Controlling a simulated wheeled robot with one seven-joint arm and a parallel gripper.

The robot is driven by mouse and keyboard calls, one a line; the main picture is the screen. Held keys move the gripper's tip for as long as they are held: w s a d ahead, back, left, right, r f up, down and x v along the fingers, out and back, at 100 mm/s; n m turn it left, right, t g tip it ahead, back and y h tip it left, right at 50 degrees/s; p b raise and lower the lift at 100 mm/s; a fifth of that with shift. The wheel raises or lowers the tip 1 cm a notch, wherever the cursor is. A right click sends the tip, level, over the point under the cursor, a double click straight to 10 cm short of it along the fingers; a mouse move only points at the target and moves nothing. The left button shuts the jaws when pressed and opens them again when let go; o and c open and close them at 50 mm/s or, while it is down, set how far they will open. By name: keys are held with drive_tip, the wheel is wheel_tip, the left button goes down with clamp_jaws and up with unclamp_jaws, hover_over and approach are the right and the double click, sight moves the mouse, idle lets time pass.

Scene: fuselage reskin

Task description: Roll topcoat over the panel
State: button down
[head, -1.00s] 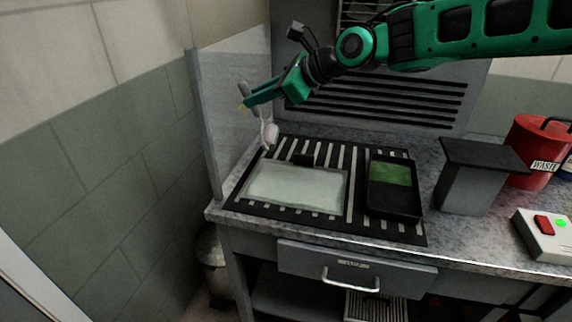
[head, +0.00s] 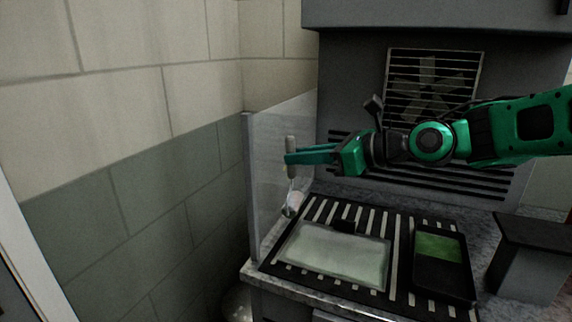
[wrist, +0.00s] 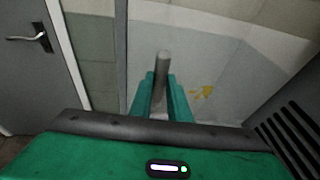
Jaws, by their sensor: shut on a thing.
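My gripper (head: 290,158) is shut on the grey handle of the paint roller (head: 291,144). The handle stands upright between the fingers, and it also shows in the wrist view (wrist: 162,66). The roller's pale head (head: 292,203) hangs below, above the far left corner of the slatted bench grid; whether it touches anything is unclear. The panel (head: 337,252) is a pale, greenish-white rectangle lying flat on the grid. The black paint tray (head: 443,277) with green paint (head: 439,247) lies to the right of the panel.
A clear screen (head: 268,170) stands at the bench's left edge, close to the roller. A vented back wall (head: 340,70) rises behind. A dark-topped grey box (head: 520,270) stands right of the tray. A door (wrist: 35,75) shows in the wrist view.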

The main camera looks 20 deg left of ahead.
sight(291, 177)
drive_tip(key=shift+s+a+f, duration=0.15)
drive_tip(key=shift+s+f, duration=0.05)
drive_tip(key=shift+f, duration=0.95)
drive_tip(key=shift+s+a+f, duration=0.1)
drive_tip(key=shift+s+f, duration=0.1)
drive_tip(key=shift+f, duration=0.9)
